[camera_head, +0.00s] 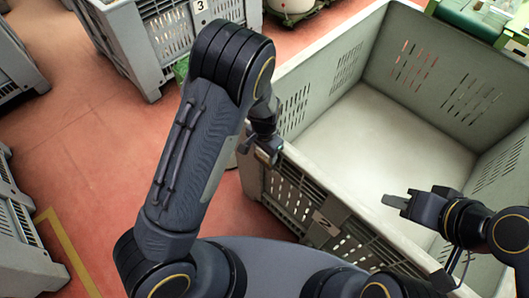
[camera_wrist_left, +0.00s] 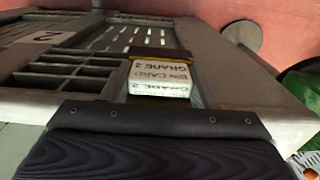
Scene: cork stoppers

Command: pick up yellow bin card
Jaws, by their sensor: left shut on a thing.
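The bin card (camera_wrist_left: 160,78) shows in the left wrist view as a small white block printed "BIN CARD GRADE 2", with a thin yellow edge. It sits at the side of the large grey bin (camera_head: 335,75), and my left gripper is shut on it. In the head view my left gripper (camera_head: 268,152) is at the near left corner of that bin, by its rim, and the card is hidden there. My right gripper (camera_head: 405,202) is over the bin's inside; its finger gap is unclear.
The grey bin has tall slotted walls, a number 2 plate (camera_head: 325,222) and an empty pale floor. Another grey bin (camera_head: 165,35) with a number 3 plate stands at the back left. Red floor (camera_head: 75,130) is clear at left. A green object (camera_wrist_left: 302,95) shows in the wrist view.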

